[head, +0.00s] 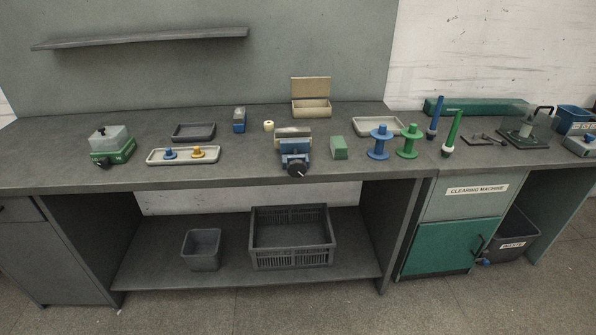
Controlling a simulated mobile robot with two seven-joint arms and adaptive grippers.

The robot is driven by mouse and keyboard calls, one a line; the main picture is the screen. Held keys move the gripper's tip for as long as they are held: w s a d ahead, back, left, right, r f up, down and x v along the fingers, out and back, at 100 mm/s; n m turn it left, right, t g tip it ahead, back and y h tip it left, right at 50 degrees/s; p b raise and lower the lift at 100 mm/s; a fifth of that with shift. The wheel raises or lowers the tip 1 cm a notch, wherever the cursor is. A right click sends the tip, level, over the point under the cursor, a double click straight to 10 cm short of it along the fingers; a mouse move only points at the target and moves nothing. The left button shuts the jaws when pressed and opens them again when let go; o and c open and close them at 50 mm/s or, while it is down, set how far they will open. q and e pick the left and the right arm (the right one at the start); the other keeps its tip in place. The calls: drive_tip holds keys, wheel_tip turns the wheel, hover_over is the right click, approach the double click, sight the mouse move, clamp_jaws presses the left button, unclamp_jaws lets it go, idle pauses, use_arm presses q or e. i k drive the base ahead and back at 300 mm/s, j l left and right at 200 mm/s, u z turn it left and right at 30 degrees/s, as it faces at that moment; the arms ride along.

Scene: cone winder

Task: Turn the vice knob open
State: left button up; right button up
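A small blue vice (294,148) with grey jaws stands at the front of the grey workbench, right of its middle. Its round black knob (297,170) faces forward at the bench's front edge and carries a light mark. The jaw gap is too small to make out. Neither of my grippers shows in the head view.
A green block (339,148) stands close right of the vice, with blue (379,142) and green (409,141) spools beyond. An open cream box (311,106) stands behind. A dark crate (292,238) sits on the lower shelf.

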sight(296, 169)
drive_tip(key=i+l+u, duration=0.1)
drive_tip(key=u, duration=0.5)
drive_tip(key=l+u, duration=0.45)
drive_tip(key=l, duration=0.6)
drive_tip(key=l+u, duration=0.15)
drive_tip(key=l, duration=0.85)
